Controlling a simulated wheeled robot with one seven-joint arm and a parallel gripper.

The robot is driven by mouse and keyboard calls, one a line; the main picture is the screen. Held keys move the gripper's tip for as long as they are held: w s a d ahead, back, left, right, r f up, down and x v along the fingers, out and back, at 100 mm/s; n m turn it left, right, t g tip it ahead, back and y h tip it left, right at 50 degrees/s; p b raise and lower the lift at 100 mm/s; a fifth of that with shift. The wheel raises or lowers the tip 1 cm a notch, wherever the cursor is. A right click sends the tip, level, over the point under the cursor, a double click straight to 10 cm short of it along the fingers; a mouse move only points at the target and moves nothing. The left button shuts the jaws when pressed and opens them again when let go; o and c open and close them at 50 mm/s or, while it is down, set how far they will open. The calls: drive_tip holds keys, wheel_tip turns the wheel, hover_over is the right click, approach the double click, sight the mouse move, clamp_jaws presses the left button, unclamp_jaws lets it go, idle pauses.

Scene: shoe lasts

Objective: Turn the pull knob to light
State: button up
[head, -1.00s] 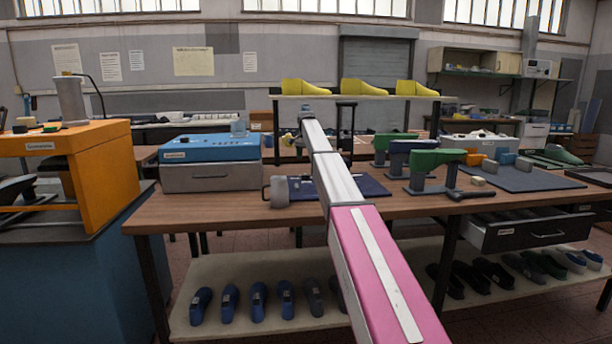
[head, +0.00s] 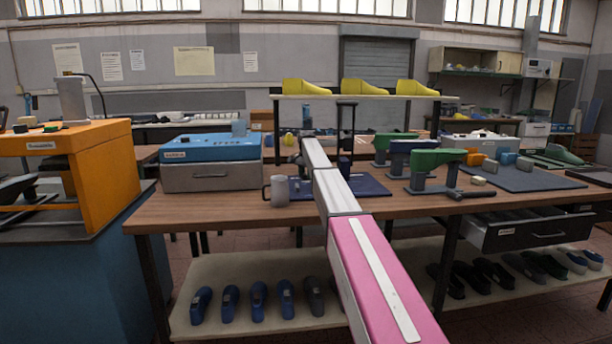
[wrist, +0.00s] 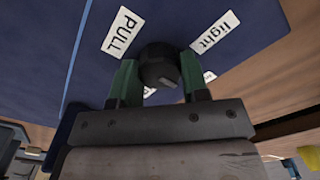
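In the wrist view a round black knob (wrist: 158,66) stands on a dark blue panel (wrist: 60,28). A white "PULL" label (wrist: 122,32) is at its upper left and a white "light" label (wrist: 214,31) at its upper right. Other small labels beside the knob are partly hidden. My gripper (wrist: 160,76) has its two green fingers on either side of the knob, and both appear to touch it. In the head view my own arm hides the gripper and the knob.
A grey mug (head: 279,190) stands on the wooden bench (head: 240,207), left of my arm. A blue-topped box (head: 211,176) is further left. Green and dark shoe lasts on stands (head: 437,160) and a hammer (head: 470,194) are to the right. A shelf (head: 300,97) with yellow lasts spans above.

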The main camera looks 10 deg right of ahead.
sight(306, 174)
drive_tip(key=shift+c, duration=0.7)
drive_tip(key=n, duration=0.5)
drive_tip(key=shift+n, duration=0.4)
drive_tip(key=n, duration=0.6)
drive_tip(key=o, duration=0.9)
drive_tip(key=shift+o, duration=0.2)
drive_tip(key=shift+r, duration=0.1)
wheel_tip(306, 174, up, 11)
drive_tip(key=shift+f, duration=0.2)
